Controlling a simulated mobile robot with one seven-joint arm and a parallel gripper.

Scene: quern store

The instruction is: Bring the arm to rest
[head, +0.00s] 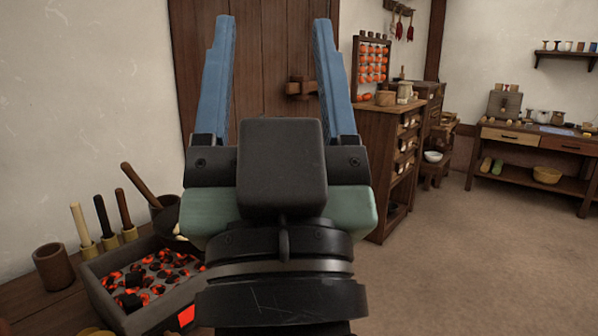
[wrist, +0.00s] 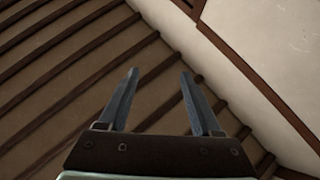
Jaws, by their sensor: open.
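My gripper (head: 275,22) stands upright in the middle of the head view, its two blue fingers spread apart and pointing up. Nothing is between the fingers. In the wrist view my gripper (wrist: 158,72) also shows open and empty, aimed at a beamed ceiling (wrist: 60,70) and the top of a pale wall (wrist: 265,40). The gripper and wrist hide part of the wooden door (head: 265,60) and the floor in front of it in the head view.
A brazier tray of glowing coals (head: 95,272) stands at lower left, with several upright handled tools and a brown cup (head: 53,268). A wooden cabinet (head: 385,165) stands right of my gripper. A workbench (head: 530,150) is at far right. The floor (head: 470,260) at right is clear.

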